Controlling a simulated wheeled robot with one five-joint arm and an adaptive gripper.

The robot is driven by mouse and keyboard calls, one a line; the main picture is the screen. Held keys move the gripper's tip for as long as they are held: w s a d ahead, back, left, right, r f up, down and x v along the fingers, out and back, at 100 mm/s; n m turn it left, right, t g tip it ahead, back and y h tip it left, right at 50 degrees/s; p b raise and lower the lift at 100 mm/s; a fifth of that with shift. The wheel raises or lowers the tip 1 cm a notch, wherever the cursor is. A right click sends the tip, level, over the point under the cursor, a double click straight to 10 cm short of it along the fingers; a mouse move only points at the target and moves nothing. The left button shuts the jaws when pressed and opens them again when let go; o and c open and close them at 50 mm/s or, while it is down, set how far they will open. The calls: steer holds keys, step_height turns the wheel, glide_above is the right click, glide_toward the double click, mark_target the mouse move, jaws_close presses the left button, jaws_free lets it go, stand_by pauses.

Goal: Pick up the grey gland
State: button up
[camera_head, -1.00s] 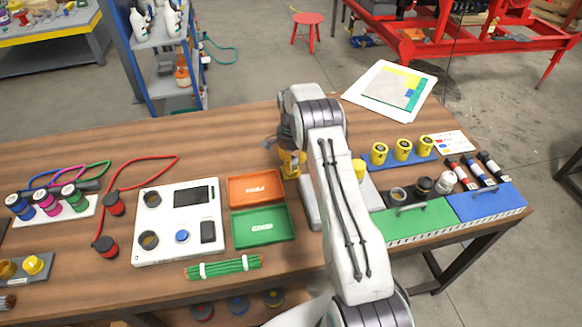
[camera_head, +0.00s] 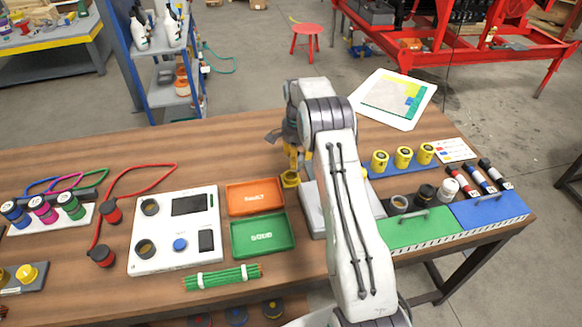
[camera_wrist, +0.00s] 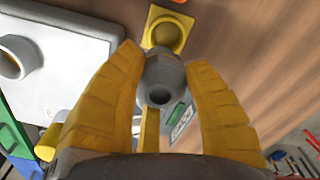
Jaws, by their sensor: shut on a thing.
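The grey gland (camera_wrist: 161,78) is a hex-shaped fitting with a round hole. In the wrist view it sits between the two yellow fingers of my gripper (camera_wrist: 165,85), which is shut on it. A yellow square holder with a round cup (camera_wrist: 166,32) lies just beyond the gland, and its cup looks empty. In the head view my gripper (camera_head: 297,154) is just above this yellow holder (camera_head: 289,180), apart from it. I cannot make out the gland in the head view.
A light grey block (camera_head: 311,213) stands right of the holder, partly hidden by my arm; the wrist view shows a grey tube (camera_wrist: 20,58) on it. Orange (camera_head: 254,184) and green (camera_head: 238,249) trays lie to the left. The table behind them is clear.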

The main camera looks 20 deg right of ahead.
steer(key=s+d+r+b, duration=0.1)
steer(key=s+d+r, duration=0.3)
steer(key=d+r, duration=0.2)
steer(key=d, duration=0.2)
steer(key=shift+s+d, duration=0.3)
steer(key=shift+d, duration=0.1)
steer(key=shift+d, duration=0.1)
